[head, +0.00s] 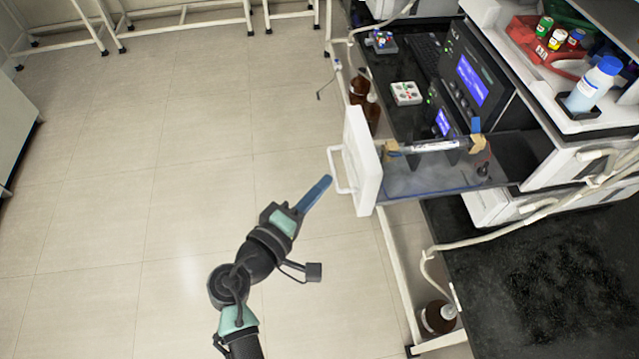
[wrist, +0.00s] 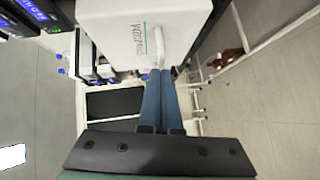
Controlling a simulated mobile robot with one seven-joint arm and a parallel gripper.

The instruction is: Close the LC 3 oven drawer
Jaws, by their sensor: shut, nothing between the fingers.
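The oven drawer is pulled out from the instrument stack in the head view. Its white front panel (head: 361,160) stands out to the left, with a white bar handle (head: 338,170) on its outer face. Behind the panel is the drawer's clear tray (head: 430,172), holding column parts. My gripper (head: 328,182) is shut and empty, its blue fingers pointing up and right, with the tips close to the handle. In the wrist view the fingers (wrist: 160,85) reach toward the white front panel (wrist: 140,30) and handle (wrist: 158,45). I cannot tell whether they touch.
Instruments with lit screens (head: 472,80) stand behind the drawer. A red tray (head: 545,50) of vials and a blue-capped bottle (head: 594,85) are at the upper right. Brown bottles (head: 437,317) stand low by the bench. A black bench top (head: 530,270) lies at lower right. The floor (head: 150,170) at left is clear.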

